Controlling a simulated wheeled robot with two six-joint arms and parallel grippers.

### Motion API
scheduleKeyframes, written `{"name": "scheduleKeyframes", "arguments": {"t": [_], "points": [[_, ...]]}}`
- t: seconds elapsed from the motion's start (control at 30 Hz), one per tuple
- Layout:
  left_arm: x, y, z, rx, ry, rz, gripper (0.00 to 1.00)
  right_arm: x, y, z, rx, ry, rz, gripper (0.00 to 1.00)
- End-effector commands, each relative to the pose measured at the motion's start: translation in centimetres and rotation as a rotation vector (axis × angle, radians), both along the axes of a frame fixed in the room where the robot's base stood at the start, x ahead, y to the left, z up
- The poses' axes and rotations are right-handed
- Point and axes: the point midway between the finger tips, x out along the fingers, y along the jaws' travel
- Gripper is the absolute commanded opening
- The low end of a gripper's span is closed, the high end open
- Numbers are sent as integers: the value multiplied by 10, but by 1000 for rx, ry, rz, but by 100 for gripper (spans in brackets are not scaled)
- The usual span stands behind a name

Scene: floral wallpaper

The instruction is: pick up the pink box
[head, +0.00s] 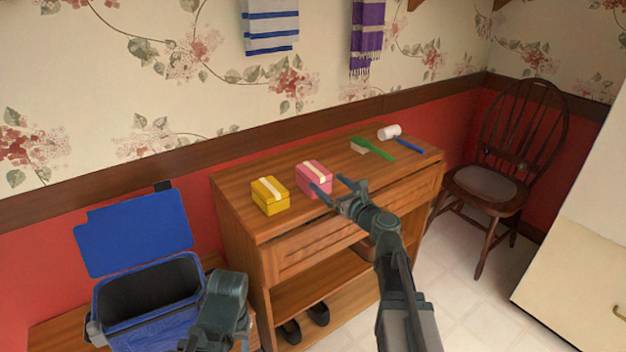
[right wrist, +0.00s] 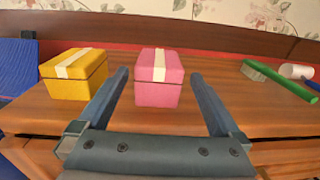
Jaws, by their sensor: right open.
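The pink box (head: 314,181) with a pale stripe over its lid stands on top of the wooden cabinet (head: 242,214). In the right wrist view the pink box (right wrist: 158,82) sits ahead, between the lines of the two fingers. My right gripper (head: 333,189) is open and empty at the cabinet's front edge, just in front of the pink box; it also shows in the right wrist view (right wrist: 160,90). In the head view one finger overlaps the box's lower right side; I cannot tell if it touches. Part of my left arm (head: 222,310) shows at the lower left, its fingers not clear.
A yellow box (head: 270,196) stands left of the pink box. A green brush (head: 374,148) and a white-headed mallet (head: 390,132) lie to the right. A blue open-lidded bin (head: 150,310) stands left of the cabinet. A wooden chair (head: 490,190) is at the right.

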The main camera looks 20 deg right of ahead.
Motion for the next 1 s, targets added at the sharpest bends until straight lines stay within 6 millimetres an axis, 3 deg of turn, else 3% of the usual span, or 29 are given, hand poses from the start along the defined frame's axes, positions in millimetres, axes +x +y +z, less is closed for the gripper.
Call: {"name": "scheduleKeyframes", "arguments": {"t": [0.03,0.13,0.57,0.9,1.0], "points": [[0,0,0,0,0,0,50,12,3,0,0,0,3,100],[0,0,0,0,0,0,50,25,6,0,-1,0,1,100],[0,0,1,0,0,0,50,38,12,1,-1,0,1,100],[0,0,2,0,0,0,50,81,24,2,-1,0,1,100],[0,0,2,0,0,0,50,84,26,2,-1,0,0,100]]}}
